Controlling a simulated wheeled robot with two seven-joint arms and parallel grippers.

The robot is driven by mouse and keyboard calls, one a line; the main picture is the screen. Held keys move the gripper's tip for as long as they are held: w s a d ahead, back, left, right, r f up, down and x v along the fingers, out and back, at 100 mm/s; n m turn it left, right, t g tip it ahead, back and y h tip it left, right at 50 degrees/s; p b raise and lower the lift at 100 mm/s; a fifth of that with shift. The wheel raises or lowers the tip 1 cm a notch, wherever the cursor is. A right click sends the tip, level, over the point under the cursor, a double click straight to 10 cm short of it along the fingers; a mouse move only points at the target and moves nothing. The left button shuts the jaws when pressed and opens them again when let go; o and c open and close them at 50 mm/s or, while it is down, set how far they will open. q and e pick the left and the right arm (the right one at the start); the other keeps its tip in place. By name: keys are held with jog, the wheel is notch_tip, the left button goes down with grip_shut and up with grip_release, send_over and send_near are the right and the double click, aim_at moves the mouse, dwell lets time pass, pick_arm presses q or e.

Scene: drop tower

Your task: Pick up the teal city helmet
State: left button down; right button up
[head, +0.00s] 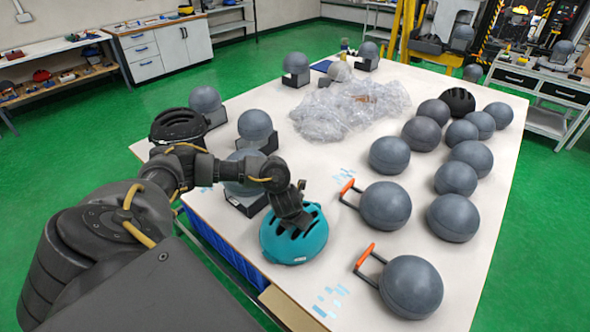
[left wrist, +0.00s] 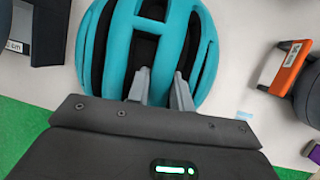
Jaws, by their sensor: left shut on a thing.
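The teal city helmet (head: 275,240) is at the near left part of the white table, close to its edge. It also fills the top of the left wrist view (left wrist: 203,45), with dark vents between its ribs. My left gripper (head: 298,215) reaches down onto the helmet's top. In the left wrist view its two grey fingers (left wrist: 161,88) go in at the helmet's vents and are shut on it. I cannot tell whether the helmet touches the table. My right gripper is not in view.
Grey ball heads, two with orange handles (head: 385,206), crowd the table's right side. Several heads on dark stands (head: 255,126) line the left, near a black helmet (head: 178,125). Clear plastic wrap (head: 345,108) lies farther back. Bare tabletop (head: 330,160) shows in the middle.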

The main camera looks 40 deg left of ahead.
pick_arm(q)
jog(key=shift+r, duration=0.15)
jog(key=shift+w+r, duration=0.15)
jog(key=shift+r, duration=0.5)
jog(key=shift+r+b, duration=0.35)
jog(key=shift+r, duration=0.4)
jog(key=p+v, duration=0.1)
jog(key=v, duration=0.1)
jog(key=s+p+v, duration=0.1)
jog(key=v, duration=0.2)
jog(key=p+v, duration=0.1)
jog(key=v, duration=0.1)
jog(key=shift+s, duration=0.35)
jog(key=s+d+r+p, duration=0.1)
jog(key=s+r+p, duration=0.2)
jog(key=s, duration=0.6)
jog(key=shift+s+d+r+p, duration=0.3)
jog(key=shift+s+d+p, duration=0.05)
jog(key=shift+p, duration=0.75)
